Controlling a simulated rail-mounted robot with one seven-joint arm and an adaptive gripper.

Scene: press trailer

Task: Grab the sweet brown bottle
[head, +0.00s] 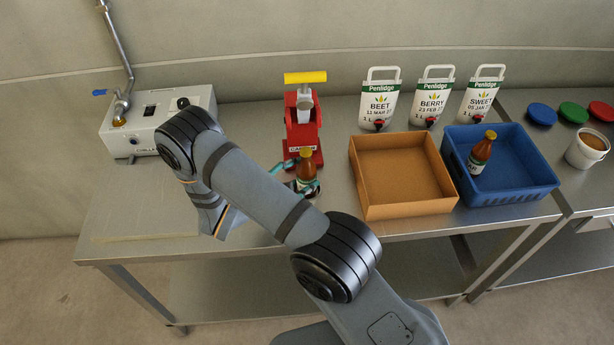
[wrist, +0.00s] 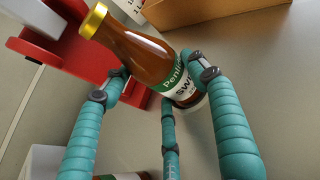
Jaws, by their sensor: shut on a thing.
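The brown bottle (head: 306,170) with a gold cap stands in front of the red capper in the head view. In the wrist view the bottle (wrist: 142,50) shows a green and white Penlidge label reading "SWE", partly covered by a finger. My gripper (head: 307,188) has its teal fingers around the bottle's lower part. In the wrist view my gripper (wrist: 160,80) is shut on the bottle, with fingers on both sides of it. Whether its base touches the table is hard to tell.
The red capper (head: 303,130) with a yellow handle is close behind the bottle. An orange box (head: 405,211) and a blue crate (head: 510,194) holding another brown bottle (head: 482,153) are to the right. Pouches labelled BEET (head: 379,103), BERRY (head: 434,101) and SWEET (head: 482,99) stand behind.

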